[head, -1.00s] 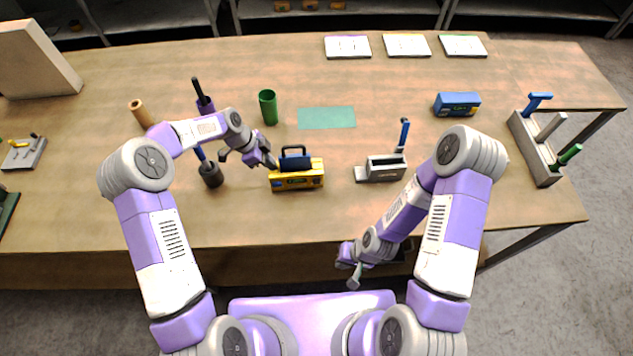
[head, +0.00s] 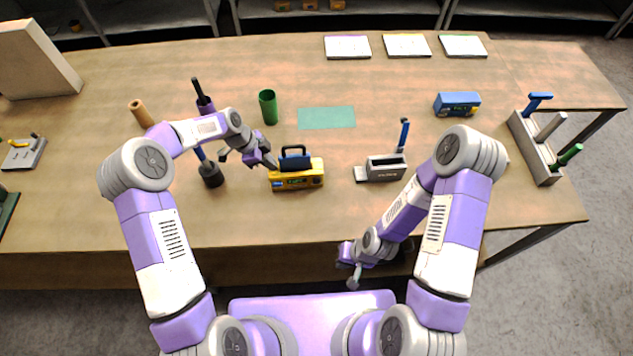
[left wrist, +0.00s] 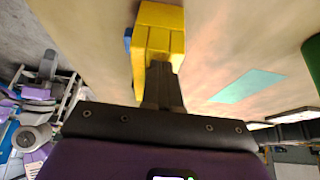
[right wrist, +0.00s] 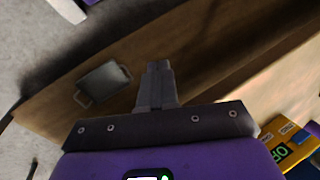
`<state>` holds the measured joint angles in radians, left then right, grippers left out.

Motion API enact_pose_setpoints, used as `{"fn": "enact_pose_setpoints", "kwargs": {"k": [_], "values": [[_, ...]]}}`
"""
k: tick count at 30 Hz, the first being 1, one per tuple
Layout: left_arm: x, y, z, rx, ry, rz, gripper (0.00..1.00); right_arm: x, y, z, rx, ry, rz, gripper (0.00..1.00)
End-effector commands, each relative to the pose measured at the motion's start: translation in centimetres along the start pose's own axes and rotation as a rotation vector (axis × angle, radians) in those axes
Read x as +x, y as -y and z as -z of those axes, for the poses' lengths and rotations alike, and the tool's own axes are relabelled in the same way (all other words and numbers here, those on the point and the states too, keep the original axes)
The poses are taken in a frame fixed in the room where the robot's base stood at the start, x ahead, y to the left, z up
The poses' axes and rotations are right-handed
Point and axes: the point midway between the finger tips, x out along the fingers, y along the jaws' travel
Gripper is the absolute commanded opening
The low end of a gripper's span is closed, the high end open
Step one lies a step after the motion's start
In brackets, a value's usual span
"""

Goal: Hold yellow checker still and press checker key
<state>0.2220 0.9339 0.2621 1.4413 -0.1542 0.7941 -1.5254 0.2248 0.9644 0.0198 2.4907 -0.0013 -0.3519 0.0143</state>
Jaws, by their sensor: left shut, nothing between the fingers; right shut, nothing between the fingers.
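The yellow checker (head: 298,181) stands on the table near its front middle. A dark blue piece with a loop handle (head: 294,158) sits on or in its top. A small display on its front shows green characters in the right wrist view (right wrist: 283,152). My left gripper (head: 273,166) is shut and empty, its tips at the checker's left end. In the left wrist view the shut fingers (left wrist: 161,72) point at the yellow end (left wrist: 158,35) and seem to touch it. My right gripper (head: 354,283) is shut and empty, in front of the table edge, away from the checker.
A grey holder (head: 382,172) with a blue-handled tool stands right of the checker. A dark cup (head: 211,175) and a green cup (head: 268,107) stand left and behind. A blue box (head: 457,104) and a grey rack (head: 533,150) are at right. A green mat (head: 326,118) lies bare.

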Motion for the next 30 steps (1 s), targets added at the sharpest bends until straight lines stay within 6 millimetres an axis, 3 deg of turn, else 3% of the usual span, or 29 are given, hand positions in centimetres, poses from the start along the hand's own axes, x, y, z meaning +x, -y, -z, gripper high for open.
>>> {"fn": "enact_pose_setpoints", "kwargs": {"k": [11, 20, 24, 30], "values": [[0.4, -0.4, -0.2, -0.002, 0.002, -0.012, 0.00, -0.1, 0.1, 0.2, -0.004, -0.006, -0.002, 0.00], [0.4, -0.4, -0.2, -0.002, 0.002, -0.013, 0.00, -3.5, 3.7, 3.8, -0.068, -0.148, -0.032, 0.00], [0.4, -0.4, -0.2, -0.002, 0.002, -0.013, 0.00, -3.5, 4.6, 6.1, -0.261, -0.290, -0.001, 0.00], [0.4, -0.4, -0.2, -0.002, 0.002, -0.012, 0.00, -2.9, 5.9, 7.9, -0.525, -0.481, 0.091, 0.00]]}}
